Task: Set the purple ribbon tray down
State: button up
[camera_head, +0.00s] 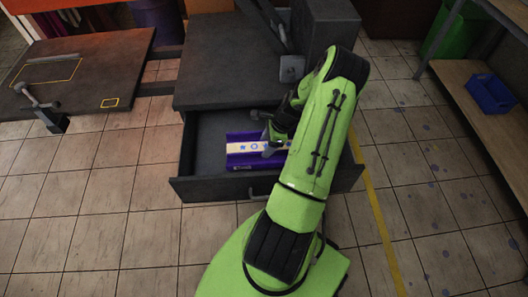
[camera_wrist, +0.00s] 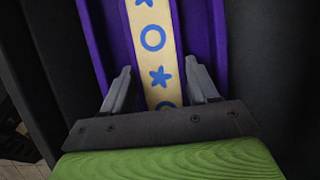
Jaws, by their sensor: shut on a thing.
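The purple ribbon tray (camera_head: 236,162) is inside the open dark drawer in the head view. It carries a cream ribbon (camera_head: 247,147) with blue stars and rings. In the wrist view the purple tray (camera_wrist: 206,45) runs lengthwise, and the ribbon (camera_wrist: 152,52) lies along its middle. My gripper (camera_wrist: 160,88) has its two grey fingers on either side of the ribbon's strip. In the head view my gripper (camera_head: 270,142) is at the tray's right part, which my arm partly hides. Whether the tray touches the drawer floor cannot be told.
A dark table (camera_head: 80,75) with a clamp stands at the left. A wooden shelf with a blue bin (camera_head: 491,93) is at the right. The tiled floor at front left is clear.

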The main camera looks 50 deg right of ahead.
notch_tip(320, 180, down, 9)
jog(key=shift+b, duration=1.15)
jog(key=shift+r, duration=0.1)
